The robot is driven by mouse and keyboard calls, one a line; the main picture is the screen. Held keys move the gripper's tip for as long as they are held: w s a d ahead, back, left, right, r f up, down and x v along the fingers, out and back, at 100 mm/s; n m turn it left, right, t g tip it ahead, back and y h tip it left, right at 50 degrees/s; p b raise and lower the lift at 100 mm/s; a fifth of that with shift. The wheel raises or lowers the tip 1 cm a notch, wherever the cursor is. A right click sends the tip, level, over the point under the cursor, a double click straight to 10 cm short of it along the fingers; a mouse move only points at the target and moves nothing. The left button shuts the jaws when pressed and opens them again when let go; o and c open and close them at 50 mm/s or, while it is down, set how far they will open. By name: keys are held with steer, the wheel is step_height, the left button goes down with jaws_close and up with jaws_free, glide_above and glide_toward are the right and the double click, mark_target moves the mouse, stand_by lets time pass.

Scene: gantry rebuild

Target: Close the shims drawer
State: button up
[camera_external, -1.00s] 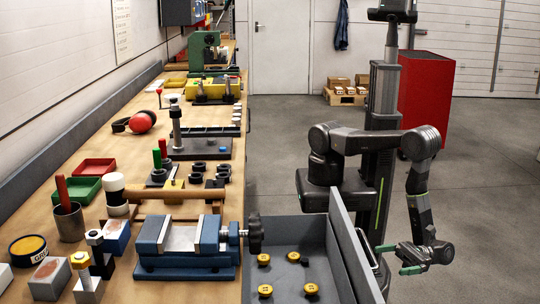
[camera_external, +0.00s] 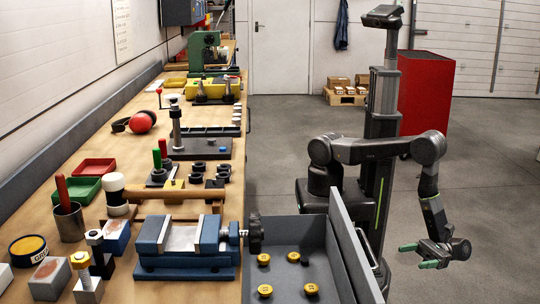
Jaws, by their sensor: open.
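The grey drawer (camera_external: 343,262) is pulled out from the workbench's right side at the bottom of the view. Several yellow round pieces with dark centres (camera_external: 265,291) lie inside it. A handle (camera_external: 366,246) shows on the drawer's outer front face. No label naming the drawer can be read. My gripper (camera_external: 416,256) is open and empty, with green fingertips pointing left towards the drawer front. It is to the right of the handle, with a gap between them.
The wooden workbench (camera_external: 205,258) runs along the left, with a blue vise (camera_external: 187,262) beside the drawer. Tools and trays cover the bench top. A red cabinet (camera_external: 426,90) stands behind my arm. The floor (camera_external: 500,200) on the right is clear.

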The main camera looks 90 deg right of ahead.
steer(key=shift+a, duration=0.1)
steer(key=c, duration=1.1)
steer(key=shift+w+a+f+m+b, duration=0.1)
steer(key=shift+w+a+m+b, duration=0.15)
steer(key=shift+b, duration=0.3)
steer(key=c, duration=0.3)
steer(key=w+a+m+g+y+b, duration=0.1)
steer(key=a+m+b, duration=0.1)
steer(key=b, duration=0.1)
steer(key=w+a+m+g+b, duration=0.1)
steer(key=a+m+b, duration=0.1)
steer(key=w+a+r+m+g+y+b, duration=0.1)
steer(key=w+a+m+b, duration=0.1)
steer(key=b, duration=0.1)
steer(key=shift+a+y+b, duration=0.25)
steer(key=shift+y+b, duration=0.05)
steer(key=shift+b, duration=0.05)
jaws_close()
steer(key=w+a+r+m+g+y+b, duration=0.3)
steer(key=w+a+m+b, duration=0.3)
steer(key=w+a+b, duration=0.4)
steer(key=shift+w+a+r, duration=0.2)
steer(key=shift+w+r, duration=0.25)
steer(key=shift+w, duration=2.4)
